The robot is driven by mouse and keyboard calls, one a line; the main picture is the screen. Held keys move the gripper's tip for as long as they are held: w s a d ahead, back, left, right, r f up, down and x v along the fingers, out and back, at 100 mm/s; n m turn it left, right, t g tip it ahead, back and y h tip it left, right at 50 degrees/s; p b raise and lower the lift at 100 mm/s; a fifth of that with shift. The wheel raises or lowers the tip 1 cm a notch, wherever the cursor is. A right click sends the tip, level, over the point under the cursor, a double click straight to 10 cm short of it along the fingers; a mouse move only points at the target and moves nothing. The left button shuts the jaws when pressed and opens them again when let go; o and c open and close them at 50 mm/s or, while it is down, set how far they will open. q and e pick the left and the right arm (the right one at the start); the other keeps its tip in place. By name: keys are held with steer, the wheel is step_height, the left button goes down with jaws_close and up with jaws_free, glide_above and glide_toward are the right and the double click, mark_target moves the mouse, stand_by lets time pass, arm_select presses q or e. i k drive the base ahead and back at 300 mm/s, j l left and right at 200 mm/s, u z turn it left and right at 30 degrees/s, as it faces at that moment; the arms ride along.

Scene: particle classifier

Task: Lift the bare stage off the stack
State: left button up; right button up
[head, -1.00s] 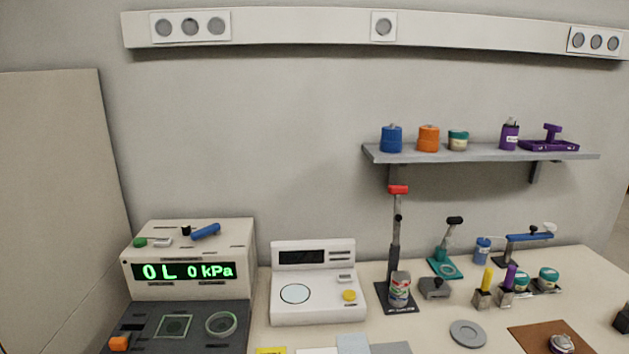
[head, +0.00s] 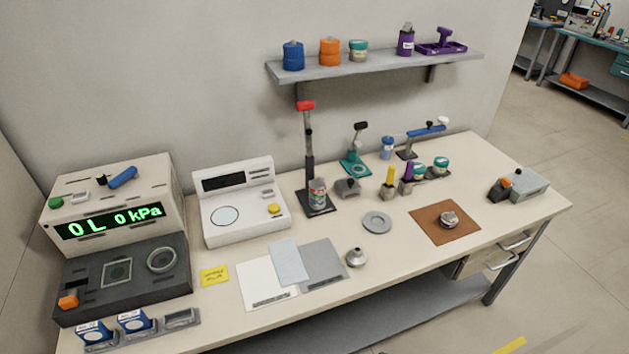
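No part labelled as a stage or a stack can be read at this size. A small round metal piece (head: 449,219) with a dark top sits on a brown mat (head: 424,231) at the right of the bench. A flat grey ring-like disc (head: 377,222) lies left of the mat. A small metal funnel-like piece (head: 356,257) stands near the front edge. I cannot tell which of these is the bare stage. Neither of my grippers is in view.
The bench holds a display unit reading "OL 0 kPa" (head: 115,212), a white balance-like device (head: 241,201), flat sheets (head: 267,283) and a tall stand (head: 308,160). A wall shelf (head: 380,66) hangs above. Bare bench (head: 480,170) lies behind the mat.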

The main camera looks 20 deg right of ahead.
mark_target(317, 186)
steer(key=i+l, duration=0.15)
steer(key=l, duration=0.25)
steer(key=i+l, duration=0.15)
steer(key=l, duration=0.25)
steer(key=i+l, duration=0.2)
steer(key=l, duration=0.2)
steer(key=i+l, duration=0.15)
steer(key=l, duration=0.25)
steer(key=i+l, duration=0.15)
steer(key=l, duration=0.25)
steer(key=l+u, duration=0.1)
steer(key=u, duration=0.35)
steer(key=l+u, duration=0.1)
steer(key=u, duration=0.35)
steer(key=l+u, duration=0.1)
steer(key=u, duration=0.4)
steer(key=i+l, duration=0.05)
